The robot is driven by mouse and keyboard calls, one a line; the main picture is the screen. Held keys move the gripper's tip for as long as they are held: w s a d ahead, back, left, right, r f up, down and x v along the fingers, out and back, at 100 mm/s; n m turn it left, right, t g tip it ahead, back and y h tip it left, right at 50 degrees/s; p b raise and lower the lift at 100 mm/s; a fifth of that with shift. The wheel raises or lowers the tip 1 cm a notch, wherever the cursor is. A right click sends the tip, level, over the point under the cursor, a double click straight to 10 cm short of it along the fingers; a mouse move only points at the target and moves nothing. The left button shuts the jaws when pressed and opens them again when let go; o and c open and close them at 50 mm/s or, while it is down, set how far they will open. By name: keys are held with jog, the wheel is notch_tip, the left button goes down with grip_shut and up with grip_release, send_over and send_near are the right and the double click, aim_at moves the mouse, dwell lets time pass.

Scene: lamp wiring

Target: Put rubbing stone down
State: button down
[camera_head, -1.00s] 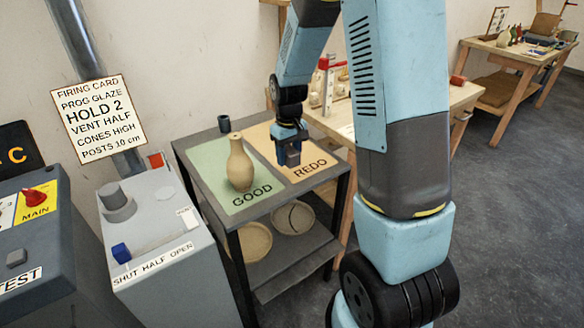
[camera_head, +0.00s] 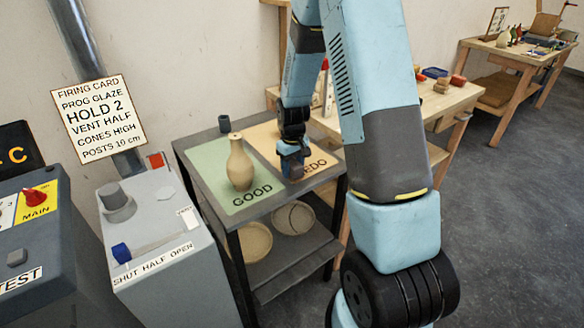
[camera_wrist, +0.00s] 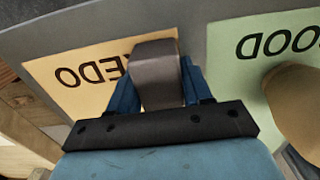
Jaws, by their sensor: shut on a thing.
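My gripper (camera_head: 293,168) is over the orange REDO mat (camera_head: 268,139) in the head view. In the wrist view its blue fingers are shut on the rubbing stone (camera_wrist: 158,82), a smooth dark grey-brown block. The stone covers part of the word REDO on the mat (camera_wrist: 62,76). In the head view I cannot make the stone out clearly from the fingers. Whether its underside touches the mat I cannot tell.
A tan bottle-shaped vase (camera_head: 239,165) stands upright on the green GOOD mat (camera_head: 212,163), left of my gripper. Bowls (camera_head: 293,218) sit on the shelf below. A wooden bench (camera_head: 455,98) stands behind to the right.

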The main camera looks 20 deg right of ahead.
jog(key=shift+s+f, duration=0.15)
jog(key=shift+f, duration=0.4)
